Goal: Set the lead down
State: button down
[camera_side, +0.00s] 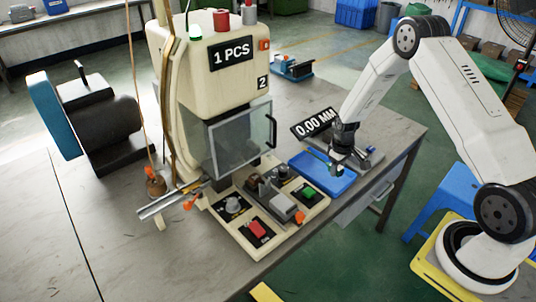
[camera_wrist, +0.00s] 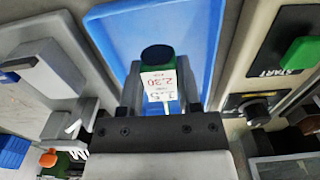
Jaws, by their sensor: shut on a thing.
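The lead (camera_wrist: 158,60) shows in the wrist view as a green piece with a dark round end and a white printed label. It sits between the two fingers of my gripper (camera_wrist: 160,98), which is shut on it. Behind it in that view is the blue tray (camera_wrist: 203,25). In the side view my gripper (camera_side: 337,164) points down over the right part of the blue tray (camera_side: 314,178). The lead is too small there to make out clearly, and I cannot tell whether it touches the tray.
Left of the tray is the control panel (camera_side: 245,238) with red and green buttons, below the press (camera_side: 205,70) and its clear guard (camera_side: 243,140). A gauge with a 0.00 MM display (camera_side: 314,123) stands behind the tray. The table's right edge is close by.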

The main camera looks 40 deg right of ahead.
aim_at(334, 181)
jog(key=shift+w+d+f, duration=0.1)
jog(key=shift+w+f, duration=0.15)
jog(key=shift+f, duration=1.55)
jog(key=shift+f, duration=0.1)
jog(key=shift+c, duration=1.5)
grip_release()
jog(key=shift+r, duration=6.15)
